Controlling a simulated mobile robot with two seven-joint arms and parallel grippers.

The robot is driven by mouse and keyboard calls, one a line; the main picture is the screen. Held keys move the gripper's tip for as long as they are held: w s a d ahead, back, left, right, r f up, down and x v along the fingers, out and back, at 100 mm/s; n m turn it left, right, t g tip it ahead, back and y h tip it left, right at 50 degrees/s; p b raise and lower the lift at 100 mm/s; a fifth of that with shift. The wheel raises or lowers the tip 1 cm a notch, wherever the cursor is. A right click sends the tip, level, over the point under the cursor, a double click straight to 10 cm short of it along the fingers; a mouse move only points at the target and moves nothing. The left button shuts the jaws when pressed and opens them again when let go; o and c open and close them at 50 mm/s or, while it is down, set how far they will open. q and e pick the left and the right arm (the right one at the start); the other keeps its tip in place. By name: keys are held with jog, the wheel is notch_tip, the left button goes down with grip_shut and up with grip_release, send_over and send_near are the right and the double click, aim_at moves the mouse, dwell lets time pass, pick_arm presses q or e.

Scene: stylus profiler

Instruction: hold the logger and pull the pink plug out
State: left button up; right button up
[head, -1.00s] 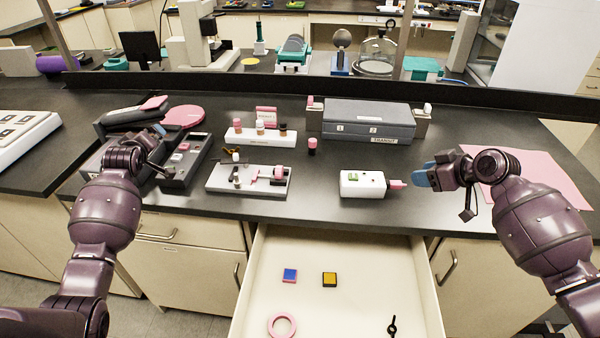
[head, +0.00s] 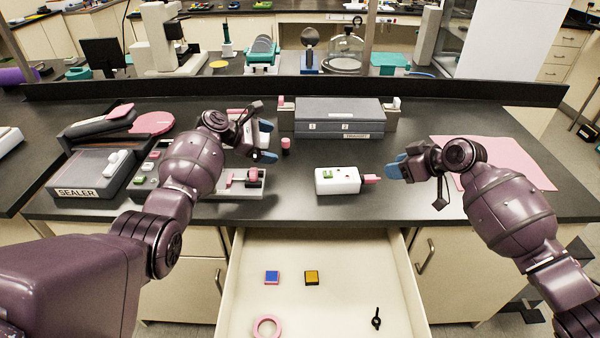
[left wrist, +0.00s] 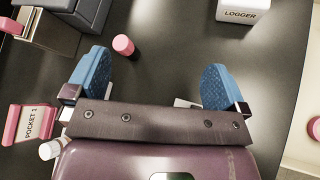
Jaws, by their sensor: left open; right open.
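The logger (head: 337,182) is a white box on the black bench, and its lettered face (left wrist: 243,12) shows at the top of the left wrist view. The pink plug (head: 371,180) sticks out of the logger's right side. My left gripper (head: 266,141) is open and empty, above the bench to the left of the logger; its blue fingers are wide apart in the left wrist view (left wrist: 155,80). My right gripper (head: 393,168) is open, just right of the plug and apart from it.
A small pink-topped cylinder (head: 286,144) stands between my left gripper and the logger. A grey case (head: 339,116) sits behind. A pink mat (head: 510,163) lies at right, a sealer (head: 90,172) at left. An open drawer (head: 345,300) with small items is below.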

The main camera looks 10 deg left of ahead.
aim_at(316, 177)
pick_arm(q)
jog(key=s+d+f+g+h, duration=0.1)
jog(key=s+d, duration=0.1)
jog(key=d, duration=0.1)
jog(key=s+d+f+g+h, duration=0.1)
jog(key=s+d+f, duration=0.1)
jog(key=d, duration=0.2)
jog(key=s+d+f+n+g+h, duration=0.1)
jog(key=d, duration=0.2)
jog(key=shift+s+d+f, duration=0.25)
jog(key=shift+s+f, duration=0.15)
jog(key=shift+x, duration=3.6)
jog(key=shift+c, duration=0.2)
jog(key=c, duration=1.6)
jog(key=shift+s, duration=0.1)
jog(key=o, duration=1.6)
jog(key=shift+o, duration=0.2)
